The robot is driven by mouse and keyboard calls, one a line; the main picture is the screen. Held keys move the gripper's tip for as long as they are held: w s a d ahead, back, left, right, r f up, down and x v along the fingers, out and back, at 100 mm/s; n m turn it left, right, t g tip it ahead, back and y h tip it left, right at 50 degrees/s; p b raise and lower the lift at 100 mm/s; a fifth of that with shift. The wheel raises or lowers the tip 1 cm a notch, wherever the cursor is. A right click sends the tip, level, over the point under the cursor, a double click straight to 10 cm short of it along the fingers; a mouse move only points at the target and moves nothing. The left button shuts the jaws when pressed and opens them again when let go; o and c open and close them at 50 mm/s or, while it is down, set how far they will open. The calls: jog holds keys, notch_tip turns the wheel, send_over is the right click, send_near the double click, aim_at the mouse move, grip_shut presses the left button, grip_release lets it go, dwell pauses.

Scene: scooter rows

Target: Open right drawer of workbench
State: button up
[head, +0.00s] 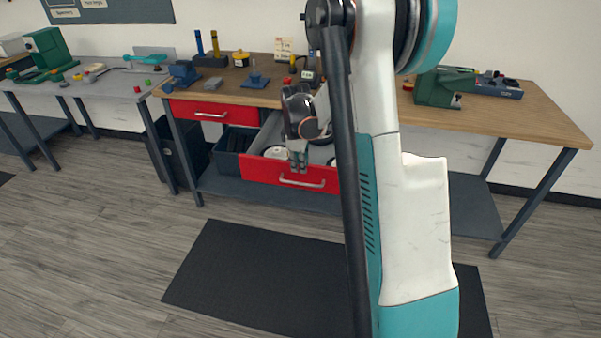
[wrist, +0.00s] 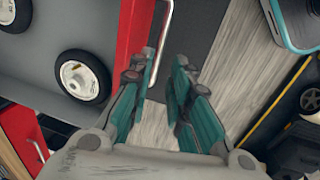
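The right drawer of the workbench has a red front (head: 270,172) and stands pulled out well past the bench edge, its grey inside showing. Its pale bar handle (head: 302,183) is on the front; in the wrist view the handle (wrist: 163,30) runs close by the left fingertip. White-hubbed wheels lie in the drawer, one clear in the wrist view (wrist: 83,76). My gripper (head: 298,168) hangs at the drawer front, just above the handle. In the wrist view its teal fingers (wrist: 161,70) stand apart with nothing clearly held between them. My arm hides part of the drawer's right side.
The left drawer (head: 240,114) is closed. The wooden benchtop (head: 520,122) carries tools and a green machine (head: 436,88). A dark bin (head: 232,145) sits on the lower shelf. A black mat (head: 225,262) covers the floor in front; the floor at left is clear.

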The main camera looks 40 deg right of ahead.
jog(key=shift+s+a+r, duration=0.1)
jog(key=shift+r, duration=0.7)
jog(key=shift+s+a+r, duration=0.1)
jog(key=shift+r, duration=0.7)
jog(key=shift+a, duration=0.1)
